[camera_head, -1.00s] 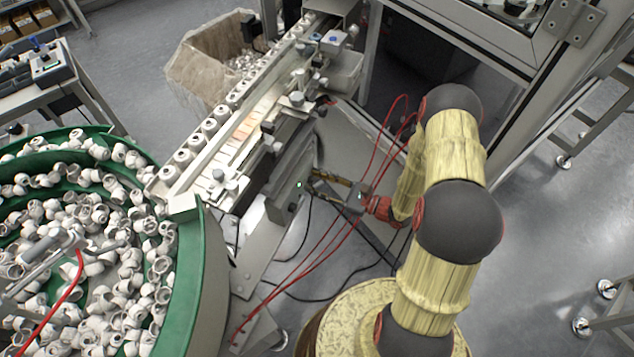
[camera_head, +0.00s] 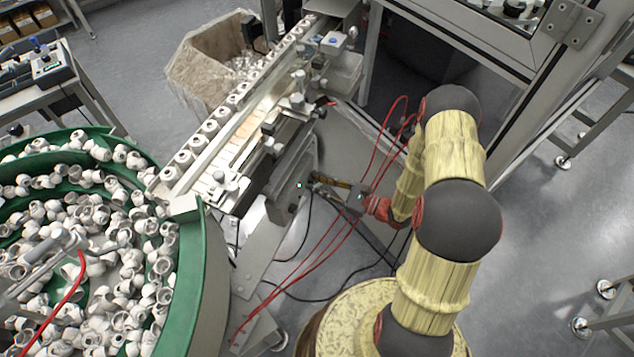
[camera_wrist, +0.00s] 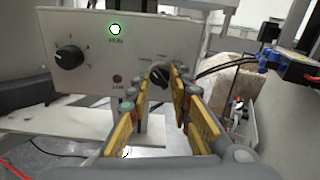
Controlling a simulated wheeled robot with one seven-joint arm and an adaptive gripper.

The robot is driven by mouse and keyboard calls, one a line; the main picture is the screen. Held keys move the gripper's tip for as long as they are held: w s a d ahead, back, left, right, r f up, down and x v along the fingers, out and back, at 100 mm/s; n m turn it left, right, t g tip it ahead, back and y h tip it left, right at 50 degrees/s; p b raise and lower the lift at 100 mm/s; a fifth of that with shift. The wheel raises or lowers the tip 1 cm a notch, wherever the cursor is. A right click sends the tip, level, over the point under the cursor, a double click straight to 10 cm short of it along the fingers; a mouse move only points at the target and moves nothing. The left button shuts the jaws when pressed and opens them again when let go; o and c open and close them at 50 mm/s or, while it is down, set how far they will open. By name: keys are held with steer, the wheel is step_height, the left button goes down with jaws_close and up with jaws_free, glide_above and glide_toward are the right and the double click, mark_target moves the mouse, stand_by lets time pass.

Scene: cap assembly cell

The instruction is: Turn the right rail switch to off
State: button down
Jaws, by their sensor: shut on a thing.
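The control panel (camera_wrist: 60,30) is a light grey face on the side of the rail, with a lit green lamp (camera_wrist: 115,29). The rail switch, a small black knob (camera_wrist: 158,74), sits on the panel's right part under two small labels that are too blurred to read. My gripper (camera_wrist: 161,82) has its yellow-padded fingers on either side of this knob and is shut on it. In the head view my gripper (camera_head: 322,181) reaches left to the rail's box, and the knob is hidden there. I cannot tell which label the knob points to.
A larger black dial (camera_wrist: 70,58) and a dark red button (camera_wrist: 117,79) are left of the switch. The rail (camera_head: 225,150) carries white caps. A green bowl feeder (camera_head: 187,285) full of caps stands at left. Red hoses and black cables hang near my arm.

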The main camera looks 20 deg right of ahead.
steer(key=shift+m+p, duration=2.7)
steer(key=shift+m, duration=1.4)
steer(key=c, duration=1.7)
jaws_free()
steer(key=shift+o, duration=0.4)
steer(key=v, duration=0.7)
steer(key=shift+s, duration=0.2)
